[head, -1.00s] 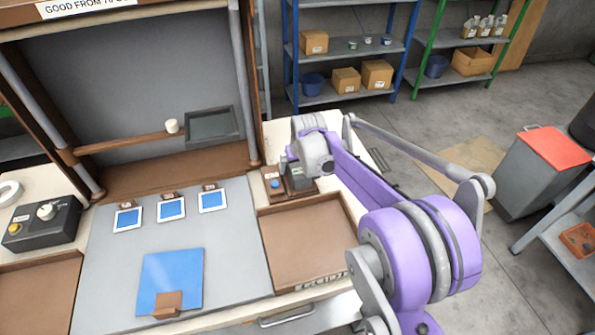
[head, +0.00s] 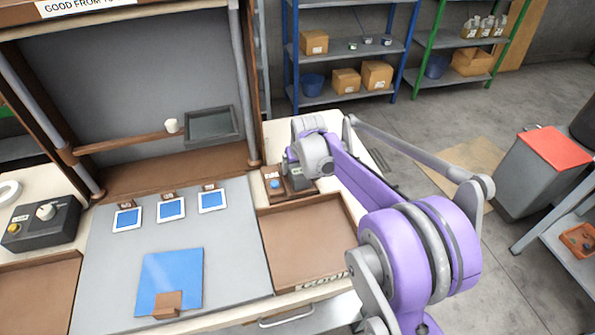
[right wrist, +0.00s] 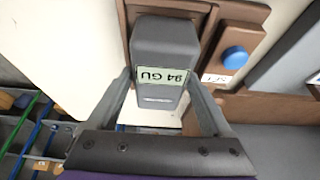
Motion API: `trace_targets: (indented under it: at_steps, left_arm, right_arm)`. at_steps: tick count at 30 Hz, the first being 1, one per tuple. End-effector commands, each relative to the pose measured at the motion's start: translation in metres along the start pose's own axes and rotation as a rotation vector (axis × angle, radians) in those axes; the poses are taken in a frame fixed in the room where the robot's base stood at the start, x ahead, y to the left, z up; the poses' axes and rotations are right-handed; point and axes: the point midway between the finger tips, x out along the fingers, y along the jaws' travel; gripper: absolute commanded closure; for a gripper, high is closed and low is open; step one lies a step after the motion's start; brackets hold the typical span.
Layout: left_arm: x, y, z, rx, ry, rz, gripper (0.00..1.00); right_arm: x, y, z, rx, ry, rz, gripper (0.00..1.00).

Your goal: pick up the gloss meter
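My left gripper is not in view.
A blue button (right wrist: 234,60) on the wooden base is close beside the meter. An empty brown tray (head: 305,240) lies in front. Three blue-white cards and a blue panel (head: 172,278) lie on the grey mat (head: 110,300). A black control box (head: 42,222) stands left.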

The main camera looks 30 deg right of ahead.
Motion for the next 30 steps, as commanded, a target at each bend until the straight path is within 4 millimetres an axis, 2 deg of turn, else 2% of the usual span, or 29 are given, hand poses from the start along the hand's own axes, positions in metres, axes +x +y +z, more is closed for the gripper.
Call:
trace_targets:
  at_steps: [1, 2, 10, 17, 20, 30]
  left_arm:
    - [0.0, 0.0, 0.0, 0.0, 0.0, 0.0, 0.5]
    - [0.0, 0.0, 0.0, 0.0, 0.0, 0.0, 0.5]
    - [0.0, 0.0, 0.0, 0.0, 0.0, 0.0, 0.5]
    - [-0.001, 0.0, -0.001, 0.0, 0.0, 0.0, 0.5]
    - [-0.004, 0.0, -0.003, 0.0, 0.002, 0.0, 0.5]
    - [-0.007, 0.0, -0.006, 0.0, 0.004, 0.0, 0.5]
  right_arm:
    - [0.0, 0.0, 0.0, 0.0, 0.0, 0.0, 0.27]
    - [0.0, 0.0, 0.0, 0.0, 0.0, 0.0, 0.32]
    - [0.0, 0.0, 0.0, 0.0, 0.0, 0.0, 0.81]
    - [-0.001, 0.0, -0.001, 0.0, 0.0, 0.0, 0.81]
    - [-0.009, 0.0, -0.004, 0.0, 0.001, 0.0, 0.81]
    - [-0.07, 0.0, -0.029, 0.0, 0.001, 0.0, 0.81]
